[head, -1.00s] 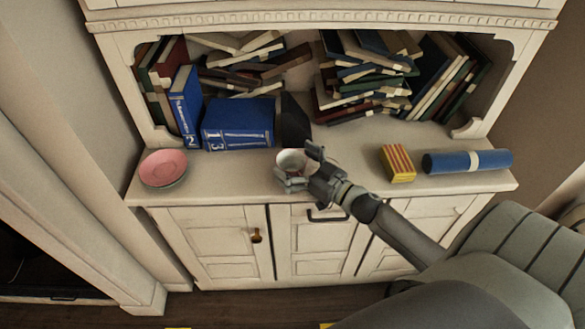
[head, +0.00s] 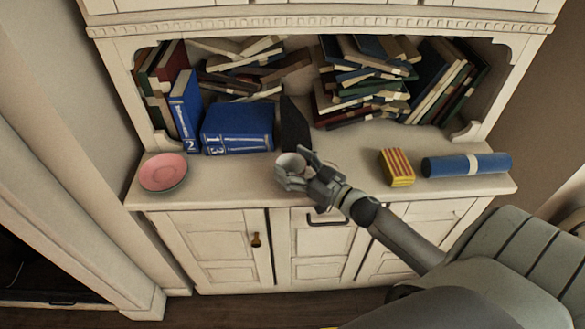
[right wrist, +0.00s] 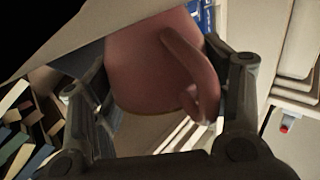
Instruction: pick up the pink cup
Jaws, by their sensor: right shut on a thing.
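The pink cup (right wrist: 150,62) shows large in the right wrist view, with its curved handle toward the right of that picture. In the head view I see only its pale open top (head: 290,163), near the front middle of the cabinet counter. My right gripper (head: 296,171) is shut on the cup, with fingers on both sides of it. The fingers hide most of the cup's body in the head view. I cannot tell whether its base touches the counter. My left gripper is not in view.
A pink saucer (head: 163,172) lies at the counter's left end. Blue books (head: 238,128) and a dark wedge-shaped object (head: 294,124) stand behind the cup. A red-and-yellow box (head: 397,167) and a blue roll (head: 466,165) lie to the right. The counter (head: 232,180) between saucer and cup is clear.

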